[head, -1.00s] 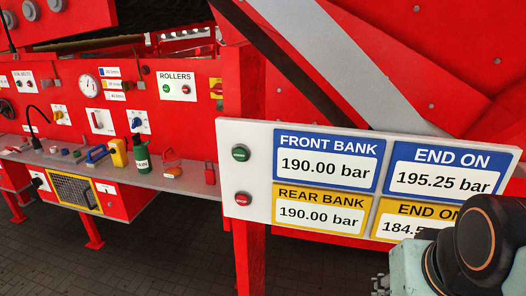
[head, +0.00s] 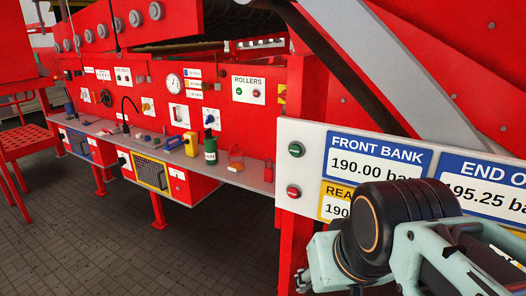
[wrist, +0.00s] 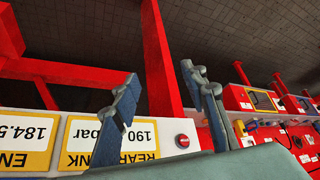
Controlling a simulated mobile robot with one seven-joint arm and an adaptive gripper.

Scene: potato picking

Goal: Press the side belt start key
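A small white panel (head: 123,76) with green and red buttons is on the red machine's front, left of centre in the head view. Its label is too small to read for certain. A white ROLLERS panel (head: 248,89) with a green and a red button is further right. A white display board in front has a green button (head: 295,149) above a red button (head: 293,191). In the wrist view, my gripper (wrist: 160,75) is open and empty, its two fingers apart. The red button (wrist: 182,140) shows between the fingers, behind them. I cannot tell which key starts the side belt.
A grey shelf (head: 262,182) with tools and bottles runs below the controls. A gauge (head: 173,82) and a handwheel (head: 105,97) are on the front. The paved floor (head: 130,255) before the machine is clear.

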